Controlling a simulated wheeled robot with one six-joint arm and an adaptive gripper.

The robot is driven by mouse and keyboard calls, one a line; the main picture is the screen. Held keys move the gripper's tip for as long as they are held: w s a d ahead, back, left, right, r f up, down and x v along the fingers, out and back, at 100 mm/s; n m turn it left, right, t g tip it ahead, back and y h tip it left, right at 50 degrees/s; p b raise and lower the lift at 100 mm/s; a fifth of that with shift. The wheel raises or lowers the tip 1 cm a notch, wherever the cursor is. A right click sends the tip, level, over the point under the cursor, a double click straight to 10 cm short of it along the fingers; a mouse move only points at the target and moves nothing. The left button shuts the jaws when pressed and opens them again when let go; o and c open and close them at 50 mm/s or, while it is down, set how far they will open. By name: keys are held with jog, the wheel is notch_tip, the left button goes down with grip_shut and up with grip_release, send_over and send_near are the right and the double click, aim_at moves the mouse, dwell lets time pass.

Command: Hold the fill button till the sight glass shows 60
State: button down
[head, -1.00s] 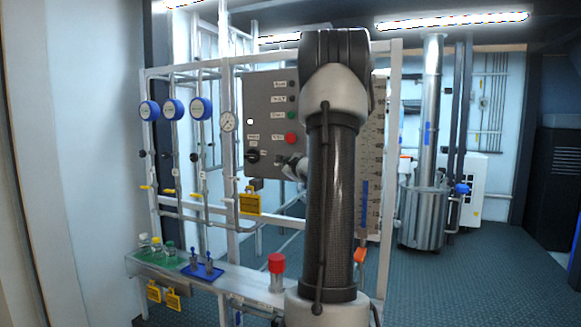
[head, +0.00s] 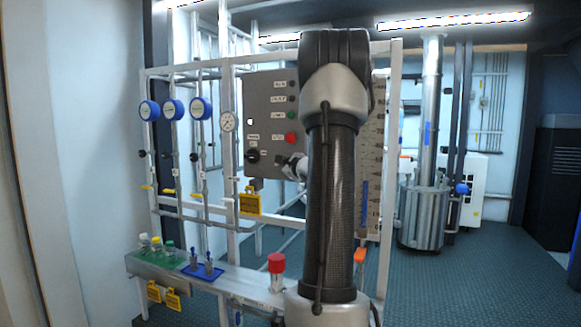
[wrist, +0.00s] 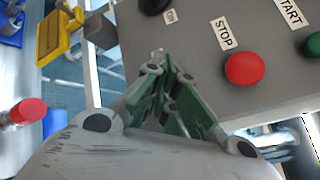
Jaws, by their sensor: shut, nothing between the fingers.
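The grey control panel (head: 270,110) has a column of labelled buttons and a black rotary knob (head: 252,156). The red STOP button (head: 291,139) and a green button (head: 291,115) show, with darker ones above; I cannot read which is fill. In the wrist view the red STOP button (wrist: 245,69) and green START button (wrist: 313,44) are at the right. My gripper (wrist: 160,56) is shut and empty, close to the panel's lower part, left of STOP. Contact cannot be told. The sight glass (head: 364,205) shows a blue column low on its scale, partly hidden by my arm; its reading is unclear.
Blue-rimmed gauges (head: 173,110) and piping stand left of the panel. A yellow tag (head: 250,202) hangs below it. A bench (head: 235,285) carries bottles, a blue tray (head: 203,270) and a red-capped item (head: 277,264). A steel vessel (head: 422,215) stands behind right.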

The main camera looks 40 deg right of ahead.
jog(key=shift+d, duration=0.1)
jog(key=shift+w+d, duration=0.15)
jog(key=shift+d, duration=0.15)
jog(key=shift+w+d, duration=0.15)
jog(key=shift+d, duration=0.25)
dwell(7.2)
